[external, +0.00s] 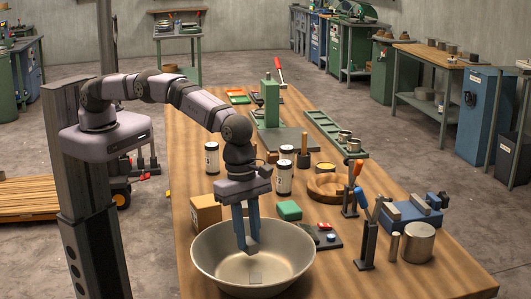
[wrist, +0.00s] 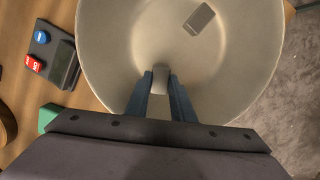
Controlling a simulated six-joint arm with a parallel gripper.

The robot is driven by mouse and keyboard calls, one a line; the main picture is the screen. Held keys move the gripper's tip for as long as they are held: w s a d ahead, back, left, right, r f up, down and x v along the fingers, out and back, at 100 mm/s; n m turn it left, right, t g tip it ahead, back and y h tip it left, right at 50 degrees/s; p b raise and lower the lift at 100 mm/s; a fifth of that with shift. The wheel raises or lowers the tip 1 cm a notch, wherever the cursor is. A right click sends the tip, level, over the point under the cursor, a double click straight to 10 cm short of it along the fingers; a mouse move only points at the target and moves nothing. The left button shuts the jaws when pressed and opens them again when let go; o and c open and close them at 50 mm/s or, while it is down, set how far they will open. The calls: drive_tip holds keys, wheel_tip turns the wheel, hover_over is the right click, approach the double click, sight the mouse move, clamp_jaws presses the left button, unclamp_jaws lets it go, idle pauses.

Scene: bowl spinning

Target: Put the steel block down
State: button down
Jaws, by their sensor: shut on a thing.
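A small grey steel block (wrist: 160,76) is between my blue fingertips in the wrist view. My gripper (external: 247,243) points down inside the large metal bowl (external: 207,265), shut on the block, with the fingertips below the rim. The block (external: 252,248) shows small at the fingertips in the external view. A grey rectangular patch (wrist: 199,18) is on the bowl's inner surface, apart from my fingers. It also shows low in the bowl in the external view (external: 256,277); I cannot tell whether it is a second block or a marking. The bowl (wrist: 110,45) fills most of the wrist view.
A cardboard box (external: 205,213) and a green block (external: 288,210) stand close behind the bowl. A device with red and blue buttons (external: 324,236) lies to its right. Jars, a wooden ring (external: 326,187) and a vise (external: 412,213) crowd the bench. Its front right is clear.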

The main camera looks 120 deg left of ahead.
drive_tip(key=shift+f+p, duration=0.3)
drive_tip(key=shift+f, duration=0.75)
drive_tip(key=shift+f, duration=0.1)
drive_tip(key=shift+f, duration=0.15)
drive_tip(key=c, duration=1.5)
unclamp_jaws()
drive_tip(key=shift+c, duration=0.2)
drive_tip(key=shift+r, duration=0.2)
wheel_tip(320, 180, up, 12)
drive_tip(key=s+b, duration=0.1)
drive_tip(key=b, duration=0.2)
drive_tip(key=shift+s+a, duration=0.35)
